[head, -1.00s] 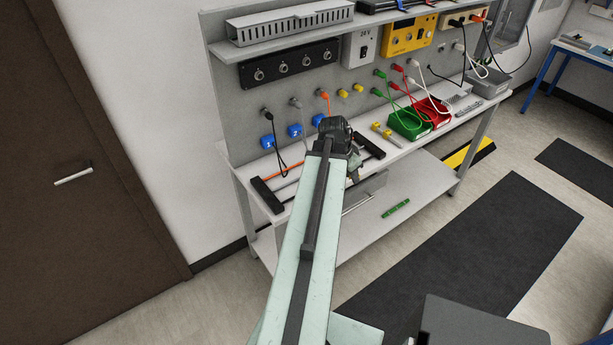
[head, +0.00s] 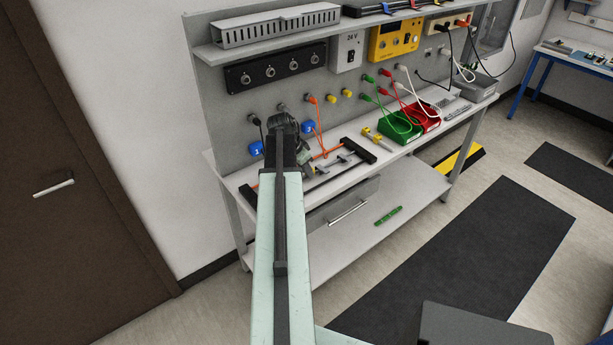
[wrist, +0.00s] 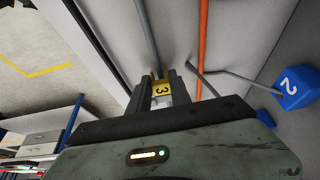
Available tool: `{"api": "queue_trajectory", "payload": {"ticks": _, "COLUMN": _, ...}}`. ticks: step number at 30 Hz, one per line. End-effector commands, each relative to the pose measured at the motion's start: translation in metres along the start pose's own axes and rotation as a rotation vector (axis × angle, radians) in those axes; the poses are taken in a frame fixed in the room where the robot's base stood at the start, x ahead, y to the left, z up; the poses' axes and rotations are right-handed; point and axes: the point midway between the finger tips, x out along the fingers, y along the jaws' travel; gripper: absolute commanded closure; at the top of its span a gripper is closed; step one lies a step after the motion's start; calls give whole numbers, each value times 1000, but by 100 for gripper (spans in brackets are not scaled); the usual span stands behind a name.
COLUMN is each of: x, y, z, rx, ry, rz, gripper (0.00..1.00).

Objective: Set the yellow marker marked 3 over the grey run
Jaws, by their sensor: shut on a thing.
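The yellow marker (wrist: 158,89) with a black 3 is clamped between the jaws of my gripper (wrist: 160,80) in the wrist view. The grey run (wrist: 147,35) extends from the top edge straight down to the marker and disappears behind it. I cannot tell whether they touch. The orange run (wrist: 202,40) lies just right of the jaws, apart from the marker. In the head view my gripper (head: 306,158) is over the bench top, low in front of the panel; the marker cannot be made out there.
A blue block marked 2 (wrist: 293,88) and grey rods (wrist: 232,76) are to the right in the wrist view. In the head view a blue block marked 1 (head: 256,148) is left of my arm. Green (head: 400,128) and red (head: 426,117) bins stand farther right on the bench.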

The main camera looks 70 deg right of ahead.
Motion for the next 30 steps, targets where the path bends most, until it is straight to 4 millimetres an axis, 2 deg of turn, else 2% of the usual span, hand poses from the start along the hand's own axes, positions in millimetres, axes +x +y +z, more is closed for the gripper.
{"api": "queue_trajectory", "payload": {"ticks": 1, "x": 10, "y": 0, "z": 4, "rx": 0, "ry": 0, "rz": 0, "gripper": 100}}
{"api": "queue_trajectory", "payload": {"ticks": 6, "x": 5, "y": 0, "z": 2, "rx": 0, "ry": 0, "rz": 0, "gripper": 100}}
{"api": "queue_trajectory", "payload": {"ticks": 11, "x": 9, "y": 1, "z": 3, "rx": 1, "ry": 0, "rz": 0, "gripper": 100}}
{"api": "queue_trajectory", "payload": {"ticks": 12, "x": 8, "y": 1, "z": 2, "rx": 1, "ry": 0, "rz": 0, "gripper": 65}}
{"api": "queue_trajectory", "payload": {"ticks": 13, "x": 7, "y": 1, "z": 2, "rx": 1, "ry": 0, "rz": 0, "gripper": 56}}
{"api": "queue_trajectory", "payload": {"ticks": 14, "x": 7, "y": 1, "z": 2, "rx": 1, "ry": 0, "rz": 0, "gripper": 54}}
{"api": "queue_trajectory", "payload": {"ticks": 25, "x": 4, "y": 1, "z": 1, "rx": 1, "ry": 0, "rz": 0, "gripper": 54}}
{"api": "queue_trajectory", "payload": {"ticks": 30, "x": -17, "y": 1, "z": -1, "rx": 0, "ry": 0, "rz": 0, "gripper": 54}}
